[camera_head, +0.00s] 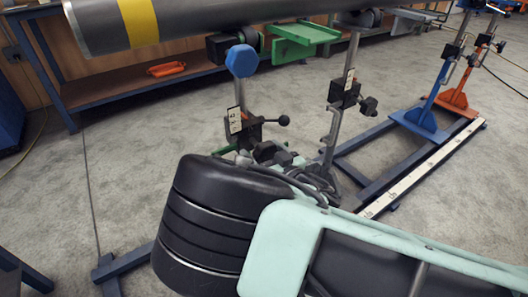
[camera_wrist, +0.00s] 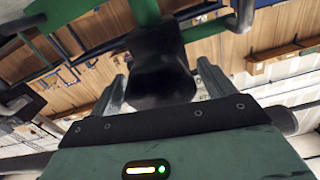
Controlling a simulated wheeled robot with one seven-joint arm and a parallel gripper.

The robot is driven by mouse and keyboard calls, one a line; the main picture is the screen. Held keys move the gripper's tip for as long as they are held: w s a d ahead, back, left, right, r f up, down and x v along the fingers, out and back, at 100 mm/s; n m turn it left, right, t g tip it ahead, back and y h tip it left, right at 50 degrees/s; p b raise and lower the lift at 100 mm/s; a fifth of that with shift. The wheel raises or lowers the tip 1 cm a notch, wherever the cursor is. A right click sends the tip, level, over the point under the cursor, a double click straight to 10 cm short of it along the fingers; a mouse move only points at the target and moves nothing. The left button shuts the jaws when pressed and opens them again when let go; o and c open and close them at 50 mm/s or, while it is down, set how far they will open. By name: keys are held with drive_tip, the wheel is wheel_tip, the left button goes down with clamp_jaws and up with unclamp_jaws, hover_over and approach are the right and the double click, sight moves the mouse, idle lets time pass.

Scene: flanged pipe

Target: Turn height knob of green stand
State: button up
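The green stand (camera_wrist: 145,12) shows in the wrist view as a green post at the top, close ahead of my gripper. A black knob-like part (camera_wrist: 160,70) of it lies between my two gripper fingers (camera_wrist: 162,78). The fingers are apart, one on each side of it; I cannot tell whether either touches it.
A large grey pipe (camera_head: 190,20) with a yellow band spans the top of the head view. A second metal post (camera_head: 343,100), a blue stand (camera_head: 424,118) and an orange stand (camera_head: 460,97) are to the right, along a floor rail (camera_head: 425,168). A workbench (camera_head: 130,85) is behind.

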drive_tip(key=c, duration=0.8)
drive_tip(key=shift+r+n+p, duration=0.15)
drive_tip(key=shift+n+p, duration=0.25)
drive_tip(key=shift+p, duration=0.05)
drive_tip(key=shift+n+p, duration=0.8)
drive_tip(key=shift+n, duration=0.2)
drive_tip(key=n+p, duration=0.1)
drive_tip(key=n, duration=0.5)
drive_tip(key=shift+p, duration=0.35)
drive_tip(key=n+p, duration=0.1)
drive_tip(key=n, duration=0.5)
drive_tip(key=shift+n, duration=0.4)
drive_tip(key=n, duration=0.6)
drive_tip(key=shift+f, duration=0.2)
